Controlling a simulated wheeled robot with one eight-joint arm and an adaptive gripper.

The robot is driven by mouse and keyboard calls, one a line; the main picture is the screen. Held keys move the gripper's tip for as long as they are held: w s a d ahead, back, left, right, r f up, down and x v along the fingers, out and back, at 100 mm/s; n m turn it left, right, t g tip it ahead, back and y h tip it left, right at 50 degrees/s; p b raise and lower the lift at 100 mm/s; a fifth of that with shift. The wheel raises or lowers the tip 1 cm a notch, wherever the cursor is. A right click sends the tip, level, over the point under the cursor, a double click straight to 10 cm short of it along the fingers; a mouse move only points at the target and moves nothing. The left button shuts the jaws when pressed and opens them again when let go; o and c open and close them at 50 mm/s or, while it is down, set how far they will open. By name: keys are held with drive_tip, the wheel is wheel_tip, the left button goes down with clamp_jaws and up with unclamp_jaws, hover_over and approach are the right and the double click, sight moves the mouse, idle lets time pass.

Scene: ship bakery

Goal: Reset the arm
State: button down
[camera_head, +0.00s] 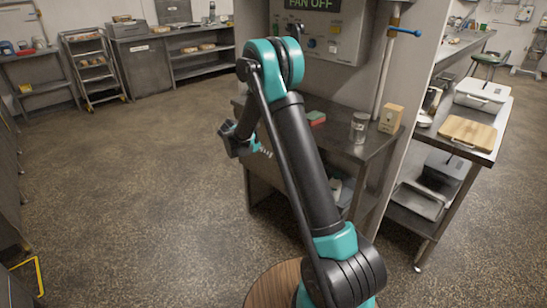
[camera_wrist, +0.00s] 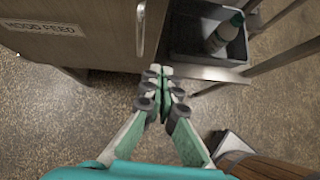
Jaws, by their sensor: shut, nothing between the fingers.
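My arm rises in the middle of the head view, bent at its teal elbow, with the forearm folded down and away to the left. My gripper (camera_head: 232,140) hangs at the left of the arm, small and dark in the head view. In the wrist view my gripper (camera_wrist: 159,82) shows clearly: its green-and-grey fingers meet at the tips, shut and empty. The tips appear over the floor, in front of a metal cabinet (camera_wrist: 85,35) with a label and a handle. Whether they touch it I cannot tell.
A steel counter (camera_head: 340,142) stands just right of the gripper, bearing a jar (camera_head: 359,127) and a tan box (camera_head: 391,119). A rack (camera_head: 92,68) stands far left. Open floor (camera_head: 120,190) lies left.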

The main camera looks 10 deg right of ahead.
drive_tip(key=s+d+r+m+y, duration=0.1)
drive_tip(key=s+d+r+m, duration=0.2)
drive_tip(key=s, duration=0.4)
drive_tip(key=s+d+r+m+g+y, duration=0.1)
drive_tip(key=s+r+m+y, duration=0.1)
drive_tip(key=s+m, duration=0.4)
drive_tip(key=s+d+r+m+y, duration=0.1)
drive_tip(key=s+d+r+m, duration=0.2)
drive_tip(key=s, duration=0.5)
drive_tip(key=s+f+m+y, duration=0.3)
drive_tip(key=s+m, duration=0.9)
drive_tip(key=s, duration=0.7)
drive_tip(key=shift+s+a+f+t+y, duration=0.2)
drive_tip(key=shift+a+t+y, duration=0.1)
drive_tip(key=shift+a+y, duration=0.1)
